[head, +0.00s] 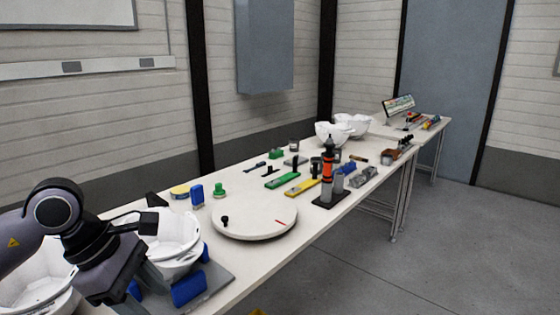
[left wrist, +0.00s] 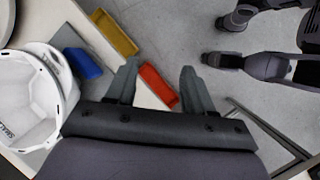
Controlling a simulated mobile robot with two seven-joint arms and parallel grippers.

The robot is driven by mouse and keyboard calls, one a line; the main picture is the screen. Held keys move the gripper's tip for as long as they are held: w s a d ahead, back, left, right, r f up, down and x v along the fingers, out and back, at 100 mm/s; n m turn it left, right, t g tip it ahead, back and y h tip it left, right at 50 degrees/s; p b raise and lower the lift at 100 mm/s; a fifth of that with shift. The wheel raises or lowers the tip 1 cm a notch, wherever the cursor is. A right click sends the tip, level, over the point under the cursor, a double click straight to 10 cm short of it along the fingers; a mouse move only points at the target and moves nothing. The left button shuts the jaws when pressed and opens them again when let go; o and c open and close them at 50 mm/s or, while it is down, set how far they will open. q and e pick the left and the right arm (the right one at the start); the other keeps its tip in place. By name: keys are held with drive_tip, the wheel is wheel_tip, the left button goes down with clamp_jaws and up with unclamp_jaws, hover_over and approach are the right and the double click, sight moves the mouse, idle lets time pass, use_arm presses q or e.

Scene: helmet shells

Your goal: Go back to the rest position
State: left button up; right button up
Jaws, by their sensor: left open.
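My left gripper (head: 150,211) is at the near left of the table in the head view, above a white helmet shell (head: 172,248). The left wrist view shows its two fingers (left wrist: 160,86) spread apart, with nothing held between them. That view also shows a white helmet shell (left wrist: 28,95) to the left of the fingers, beside a blue block (left wrist: 82,63). A second white shell (head: 42,268) is partly hidden behind my arm in the head view.
A red bin (left wrist: 158,87) shows beyond and between the fingers, with a yellow bin (left wrist: 113,32) near it. A round white turntable (head: 254,216) is on the table (head: 328,215). Several tools and more white shells (head: 340,128) stand farther back. The floor (head: 440,255) at right is clear.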

use_arm(q)
drive_tip(key=s+d+n+g+h, duration=0.1)
drive_tip(key=s+d+n+h, duration=0.2)
drive_tip(key=d+h, duration=0.35)
drive_tip(key=s+d+n+g+h, duration=0.1)
drive_tip(key=s+d+n+h, duration=0.2)
drive_tip(key=d+h, duration=0.4)
drive_tip(key=w+a+f+n+t+y, duration=0.2)
drive_tip(key=a+f+n+t+y, duration=0.3)
drive_tip(key=n, duration=0.6)
drive_tip(key=w+f+n+t+y, duration=0.1)
drive_tip(key=f+n+t, duration=0.2)
drive_tip(key=n+t, duration=0.65)
drive_tip(key=w+a+f+n+t+y, duration=0.25)
drive_tip(key=f+n+t+y, duration=0.2)
drive_tip(key=n, duration=0.95)
drive_tip(key=s+a+f+n+g+y, duration=0.2)
drive_tip(key=s+a+f+n+g, duration=0.1)
drive_tip(key=s+f, duration=0.4)
drive_tip(key=s+a+f+n+g+y+b, duration=0.1)
drive_tip(key=s+a+f+n+g+y, duration=0.2)
drive_tip(key=f, duration=0.9)
drive_tip(key=s+n+g, duration=0.2)
drive_tip(key=s+n, duration=0.2)
drive_tip(key=n, duration=0.1)
drive_tip(key=shift+f+y, duration=0.25)
drive_tip(key=shift+y, duration=0.05)
drive_tip(key=shift+s+n, duration=0.1)
drive_tip(key=shift+n, duration=0.15)
